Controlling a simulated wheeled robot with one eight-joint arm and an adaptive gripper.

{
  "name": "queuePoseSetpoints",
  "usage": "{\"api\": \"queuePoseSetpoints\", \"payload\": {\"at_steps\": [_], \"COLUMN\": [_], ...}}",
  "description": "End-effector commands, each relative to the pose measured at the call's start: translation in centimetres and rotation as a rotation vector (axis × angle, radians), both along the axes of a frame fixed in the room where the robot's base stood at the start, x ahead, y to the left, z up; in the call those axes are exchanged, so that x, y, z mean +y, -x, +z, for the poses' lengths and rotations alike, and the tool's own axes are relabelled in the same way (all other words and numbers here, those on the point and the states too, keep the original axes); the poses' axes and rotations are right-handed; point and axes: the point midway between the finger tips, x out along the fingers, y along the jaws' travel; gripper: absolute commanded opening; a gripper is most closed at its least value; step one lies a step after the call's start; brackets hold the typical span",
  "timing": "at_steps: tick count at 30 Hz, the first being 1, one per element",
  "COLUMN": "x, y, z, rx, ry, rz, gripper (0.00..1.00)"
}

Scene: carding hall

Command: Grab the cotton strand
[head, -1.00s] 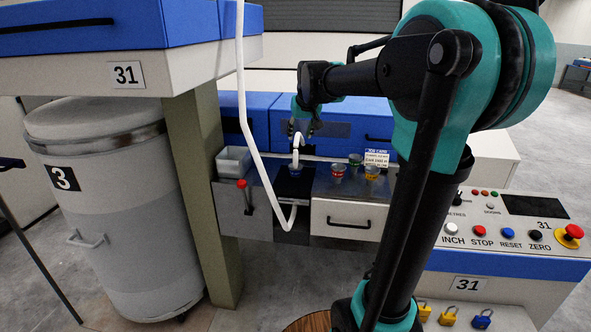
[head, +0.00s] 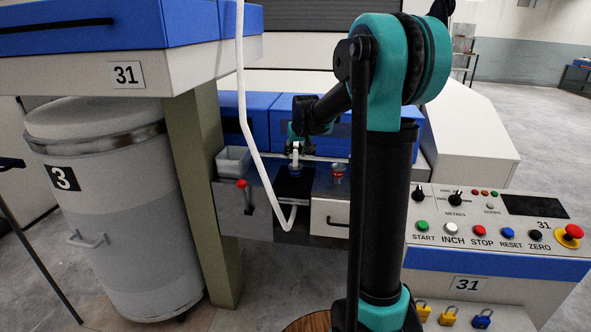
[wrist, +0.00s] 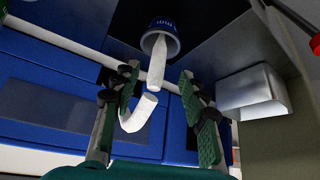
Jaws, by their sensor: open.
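A white cotton strand (wrist: 139,113) rises from a blue cup (wrist: 162,27) in the wrist view, with its free end curled over. In the head view, the strand (head: 295,159) stands above the blue cup (head: 296,173) on the machine's dark ledge. My gripper (wrist: 160,77) is open, with one green-padded finger on each side of the strand. In the head view my gripper (head: 297,146) is just over the cup and partly covers the strand's top.
A long white strand (head: 243,100) hangs from above and loops down in front of the ledge. A control panel (head: 490,215) is at the right.

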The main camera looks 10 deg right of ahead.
Motion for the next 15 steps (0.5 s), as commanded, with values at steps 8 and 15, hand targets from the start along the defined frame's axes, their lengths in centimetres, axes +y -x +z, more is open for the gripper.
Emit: {"api": "queuePoseSetpoints", "payload": {"at_steps": [8,15], "x": [-0.2,-0.2], "y": [-2.4,-2.6], "z": [-2.7,-3.2], "rx": [0.0,0.0], "ry": [0.0,0.0], "rz": [0.0,0.0], "gripper": [0.43,0.43]}}
